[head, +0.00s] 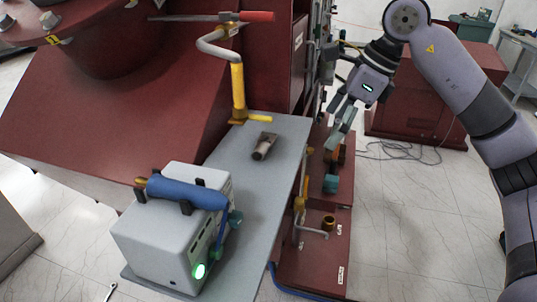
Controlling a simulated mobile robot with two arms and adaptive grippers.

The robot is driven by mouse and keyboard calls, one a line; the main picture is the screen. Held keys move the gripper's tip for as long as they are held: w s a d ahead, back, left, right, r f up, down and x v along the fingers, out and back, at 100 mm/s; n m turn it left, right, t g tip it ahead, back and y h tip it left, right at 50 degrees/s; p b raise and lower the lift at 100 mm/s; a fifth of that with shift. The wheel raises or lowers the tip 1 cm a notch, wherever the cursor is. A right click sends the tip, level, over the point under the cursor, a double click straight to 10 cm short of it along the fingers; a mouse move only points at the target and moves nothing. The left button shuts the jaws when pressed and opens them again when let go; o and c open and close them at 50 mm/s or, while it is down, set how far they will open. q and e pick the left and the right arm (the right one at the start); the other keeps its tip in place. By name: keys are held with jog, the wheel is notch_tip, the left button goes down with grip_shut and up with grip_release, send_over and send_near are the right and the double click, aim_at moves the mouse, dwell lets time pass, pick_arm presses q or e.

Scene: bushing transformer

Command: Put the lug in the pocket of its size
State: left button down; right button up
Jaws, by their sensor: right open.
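A short dark metal piece with a tubular end, which looks like the lug (264,146), lies on the grey tabletop (262,200) near its far end. My right gripper (337,122) is open, to the right of the lug and beyond the tabletop's right edge. It is apart from the lug, and I see nothing between its fingers. I cannot make out any sized pocket in this view. My left gripper is not in view.
A grey box unit (170,235) with a blue handheld tool (185,193) on top fills the tabletop's near end. A yellow-and-grey bent pipe (238,85) rises behind the lug. Red stepped plates (315,255) with small fittings stand right of the tabletop. The tabletop's middle is clear.

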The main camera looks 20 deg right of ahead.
jog(key=p, duration=0.4)
send_over(266, 143)
jog(key=d, duration=0.2)
jog(key=shift+s+r, duration=0.1)
jog(key=shift+s, duration=0.1)
jog(key=shift+w+a+f+p, duration=0.2)
jog(key=shift+f+p, duration=0.15)
jog(key=shift+p, duration=0.05)
jog(key=p+x, duration=0.1)
jog(key=x, duration=0.2)
jog(key=shift+f, duration=0.25)
jog(key=shift+w+a+f, duration=0.15)
jog(key=shift+a+f, duration=0.05)
jog(key=shift+f, duration=0.25)
jog(key=c, duration=1.4)
jog(key=shift+o, duration=0.2)
